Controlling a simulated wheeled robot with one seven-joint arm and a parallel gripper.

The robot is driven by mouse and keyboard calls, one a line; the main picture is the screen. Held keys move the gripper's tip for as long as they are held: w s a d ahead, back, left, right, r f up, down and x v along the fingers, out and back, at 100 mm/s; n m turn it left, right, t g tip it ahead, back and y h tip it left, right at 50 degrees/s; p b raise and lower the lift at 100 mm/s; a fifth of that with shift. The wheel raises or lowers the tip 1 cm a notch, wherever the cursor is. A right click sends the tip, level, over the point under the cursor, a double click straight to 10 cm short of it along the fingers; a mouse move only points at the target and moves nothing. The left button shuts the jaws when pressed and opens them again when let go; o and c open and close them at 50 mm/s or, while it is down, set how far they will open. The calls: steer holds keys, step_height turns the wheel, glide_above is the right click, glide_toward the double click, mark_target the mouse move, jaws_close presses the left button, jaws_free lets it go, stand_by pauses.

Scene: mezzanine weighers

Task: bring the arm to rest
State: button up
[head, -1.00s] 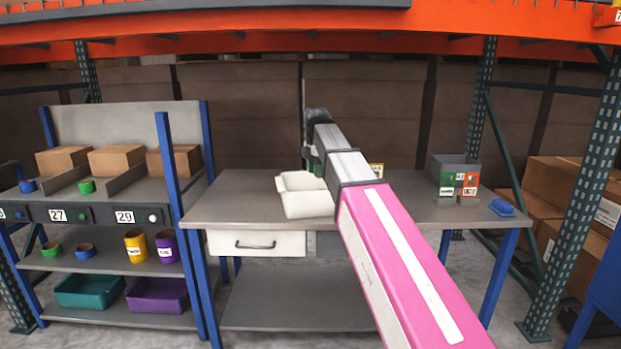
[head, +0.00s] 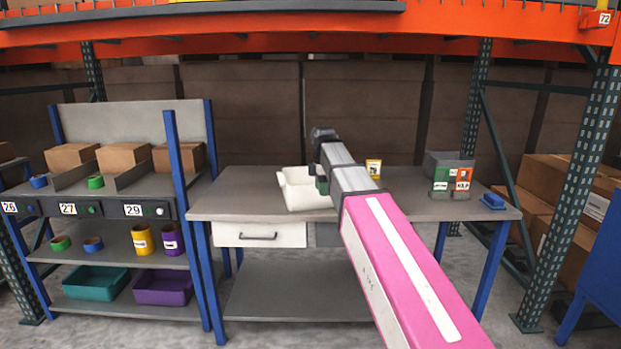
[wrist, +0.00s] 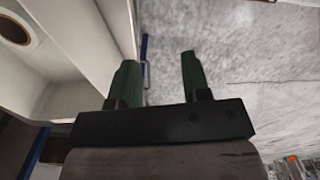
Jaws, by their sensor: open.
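My arm reaches forward from the lower right of the head view over the grey workbench (head: 240,190). My gripper (wrist: 158,62) shows in the wrist view with its two green fingers apart and nothing between them. In the head view only a bit of green finger shows beside the arm's end, and the rest is hidden. A white tray (head: 296,194) sits on the bench just left of the gripper; I cannot tell whether they touch.
A yellow-labelled item (head: 374,168) stands behind my arm. A grey bin (head: 446,161) and a blue item (head: 493,201) are on the bench's right. A shelf unit with boxes (head: 123,158) stands left. Below the bench top is a closed white drawer (head: 257,235).

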steer(key=s+d+f+m, duration=0.5)
steer(key=s+f+m, duration=0.1)
steer(key=f, duration=0.5)
steer(key=s+d+f+m, duration=0.5)
steer(key=s+f+m, duration=0.2)
steer(key=f, duration=0.5)
steer(key=s+d+f+m, duration=0.4)
steer(key=s+f+m, duration=0.2)
steer(key=f, duration=0.5)
steer(key=shift+s+d+f+m, duration=0.2)
steer(key=shift+d+m, duration=0.2)
steer(key=shift+m, duration=0.3)
